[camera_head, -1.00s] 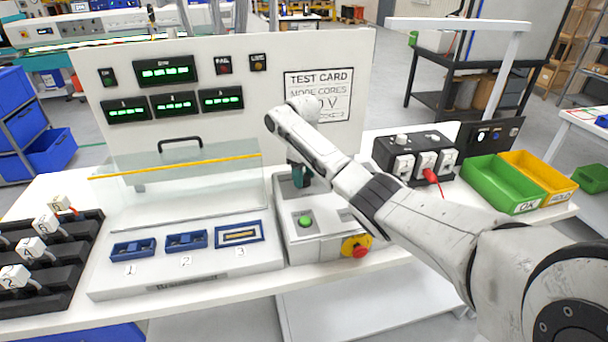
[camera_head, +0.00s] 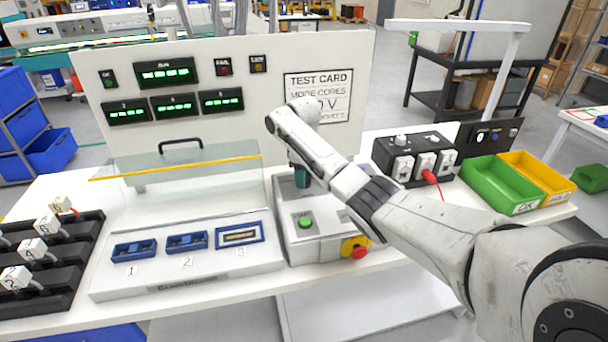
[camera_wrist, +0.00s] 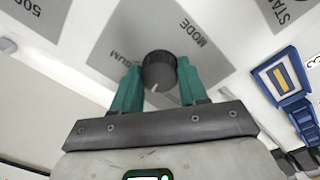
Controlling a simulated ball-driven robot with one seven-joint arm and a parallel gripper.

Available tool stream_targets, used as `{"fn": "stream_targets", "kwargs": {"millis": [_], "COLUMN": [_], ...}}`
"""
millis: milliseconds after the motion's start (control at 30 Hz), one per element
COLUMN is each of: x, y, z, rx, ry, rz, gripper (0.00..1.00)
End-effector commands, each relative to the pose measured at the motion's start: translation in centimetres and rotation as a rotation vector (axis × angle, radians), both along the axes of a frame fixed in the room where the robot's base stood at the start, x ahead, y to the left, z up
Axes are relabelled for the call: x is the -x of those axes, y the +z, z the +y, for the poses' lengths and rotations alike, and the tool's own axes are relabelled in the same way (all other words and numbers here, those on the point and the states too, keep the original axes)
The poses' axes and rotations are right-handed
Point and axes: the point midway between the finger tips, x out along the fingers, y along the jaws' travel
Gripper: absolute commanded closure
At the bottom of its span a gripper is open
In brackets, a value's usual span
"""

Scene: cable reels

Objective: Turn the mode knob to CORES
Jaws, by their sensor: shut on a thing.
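The mode knob (camera_wrist: 160,70) is a dark round knob with a light pointer line, in the wrist view. It sits on a grey label plate (camera_wrist: 205,35) printed MODE, with partly hidden lettering ending in UM at its left. My gripper (camera_wrist: 159,80) has two green fingers, one on each side of the knob, shut on it. The pointer line faces toward the gripper's palm. The CORES mark is not visible on the plate. In the head view my gripper (camera_head: 301,178) points down at the control box (camera_head: 325,240), and my arm hides the knob. The test card (camera_head: 318,97) reads MODE CORES.
A green button (camera_head: 305,222) and a red stop button on a yellow base (camera_head: 355,247) are on the same box. A clear guard (camera_head: 185,180) and blue sockets (camera_head: 187,242) stand to the left. Green (camera_head: 503,187) and yellow bins are to the right.

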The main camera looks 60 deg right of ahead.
Motion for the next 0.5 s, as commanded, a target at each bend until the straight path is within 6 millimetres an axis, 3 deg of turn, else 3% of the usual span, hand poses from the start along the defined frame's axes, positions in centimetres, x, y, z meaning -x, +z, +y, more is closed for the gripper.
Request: {"fn": "stream_targets", "kwargs": {"millis": [500], "x": [-0.07], "y": [0.13], "z": [-0.07], "rx": [0.001], "ry": [0.479], "rz": [-0.002], "gripper": [0.87]}}
